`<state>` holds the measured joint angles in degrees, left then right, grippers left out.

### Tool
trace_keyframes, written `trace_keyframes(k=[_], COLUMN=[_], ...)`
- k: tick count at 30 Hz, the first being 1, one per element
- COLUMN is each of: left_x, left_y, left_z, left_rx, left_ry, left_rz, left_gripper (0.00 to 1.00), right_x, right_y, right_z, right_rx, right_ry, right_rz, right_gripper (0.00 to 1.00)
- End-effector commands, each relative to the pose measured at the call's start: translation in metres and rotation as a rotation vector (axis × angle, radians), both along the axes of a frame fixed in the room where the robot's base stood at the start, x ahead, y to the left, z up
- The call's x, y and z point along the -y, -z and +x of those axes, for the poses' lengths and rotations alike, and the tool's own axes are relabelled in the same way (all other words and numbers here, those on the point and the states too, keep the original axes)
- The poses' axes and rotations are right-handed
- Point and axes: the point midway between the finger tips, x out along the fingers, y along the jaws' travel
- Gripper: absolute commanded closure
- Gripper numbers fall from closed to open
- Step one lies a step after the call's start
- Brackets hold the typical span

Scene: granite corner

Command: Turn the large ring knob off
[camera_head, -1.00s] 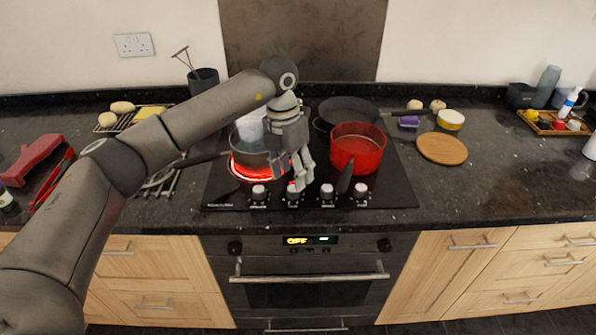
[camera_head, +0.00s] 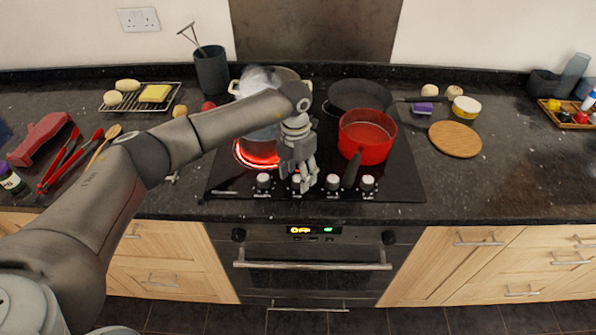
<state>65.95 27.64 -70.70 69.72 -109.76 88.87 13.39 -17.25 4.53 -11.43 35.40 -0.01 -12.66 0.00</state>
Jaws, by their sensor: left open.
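The hob's control knobs stand in a row along its front edge: a far-left knob (camera_head: 264,181), a second knob partly hidden by my gripper, a third knob (camera_head: 333,182) and a far-right knob (camera_head: 368,183). I cannot tell from labels which one is the large ring knob. A ring at the front left (camera_head: 256,154) glows red under a pan mostly hidden by my arm. My left gripper (camera_head: 306,184) is open and points down at the second knob. Its fingers overlap that knob; contact cannot be told. My right gripper is not in view.
A red pot (camera_head: 367,142) stands close to the right of my gripper, its dark handle (camera_head: 351,172) reaching toward the knobs. A dark frying pan (camera_head: 358,94) sits behind it. The oven display (camera_head: 300,230) is lit. A round wooden board (camera_head: 455,139) lies to the right.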

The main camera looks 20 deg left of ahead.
Motion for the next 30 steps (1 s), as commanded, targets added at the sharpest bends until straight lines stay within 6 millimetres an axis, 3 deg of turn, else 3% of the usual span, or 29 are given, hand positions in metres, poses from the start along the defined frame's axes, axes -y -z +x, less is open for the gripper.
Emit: trace_keyframes(k=[4, 11, 22, 30], left_x=[0.000, 0.000, 0.000, 0.000], left_y=[0.006, 0.007, 0.006, 0.006], left_z=[0.000, 0.000, 0.000, 0.000], left_rx=[0.001, 0.001, 0.001, 0.002], left_ry=[0.000, 0.000, 0.000, -0.028], left_rz=[0.000, 0.000, 0.000, -0.001], left_gripper=[0.48, 0.48, 0.94, 0.94], right_x=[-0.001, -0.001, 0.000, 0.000], right_y=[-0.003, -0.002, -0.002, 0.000], right_z=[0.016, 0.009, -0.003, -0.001], right_rx=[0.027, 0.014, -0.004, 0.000], right_ry=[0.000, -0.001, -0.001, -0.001], right_rz=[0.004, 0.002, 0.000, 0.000], right_gripper=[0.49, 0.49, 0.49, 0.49])
